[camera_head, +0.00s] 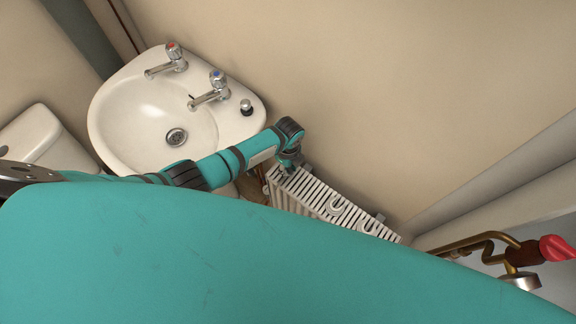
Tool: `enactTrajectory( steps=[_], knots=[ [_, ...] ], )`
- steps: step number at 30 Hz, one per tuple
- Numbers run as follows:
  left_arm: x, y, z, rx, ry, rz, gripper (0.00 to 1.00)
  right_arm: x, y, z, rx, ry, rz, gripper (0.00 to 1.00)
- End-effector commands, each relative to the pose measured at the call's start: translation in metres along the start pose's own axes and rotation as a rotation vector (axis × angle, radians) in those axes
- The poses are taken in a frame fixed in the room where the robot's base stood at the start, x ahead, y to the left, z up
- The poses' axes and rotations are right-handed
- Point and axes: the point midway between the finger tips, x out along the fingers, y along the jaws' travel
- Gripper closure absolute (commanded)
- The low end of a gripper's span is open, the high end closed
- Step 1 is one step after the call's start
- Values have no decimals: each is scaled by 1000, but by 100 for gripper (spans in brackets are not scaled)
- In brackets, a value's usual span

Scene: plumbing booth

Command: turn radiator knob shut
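The white ribbed radiator (318,200) stands low against the wall, seen from above, and my teal foreground body part covers its lower part. My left arm reaches in from the left over the sink's front edge. My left gripper (288,168) points down at the radiator's left end. It is small and dark here, and I cannot tell whether its fingers are open or touch anything. I cannot make out a radiator knob; the area under the gripper is hidden. My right gripper is not in view.
A white sink (120,115) with a red-marked tap (170,58) and a blue-marked tap (212,90) is at upper left. A white cistern (32,138) is at far left. Copper pipes (468,243) with a red handle (558,248) are at right. Bare wall lies behind the radiator.

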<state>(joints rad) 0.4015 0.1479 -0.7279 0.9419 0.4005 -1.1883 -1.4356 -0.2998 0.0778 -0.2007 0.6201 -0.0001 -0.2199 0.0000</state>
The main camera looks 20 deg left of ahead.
Motion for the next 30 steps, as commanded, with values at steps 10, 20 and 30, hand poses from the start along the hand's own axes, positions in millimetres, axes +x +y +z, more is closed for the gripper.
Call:
enactTrajectory(
  steps=[10,20,30],
  knots=[
    [0,0,0,-1,0,0,62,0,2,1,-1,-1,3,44],
    [-30,-1,1,0,-2,-5,62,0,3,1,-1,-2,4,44],
    [-100,-1,0,1,-1,-4,62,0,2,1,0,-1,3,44]
  ],
)
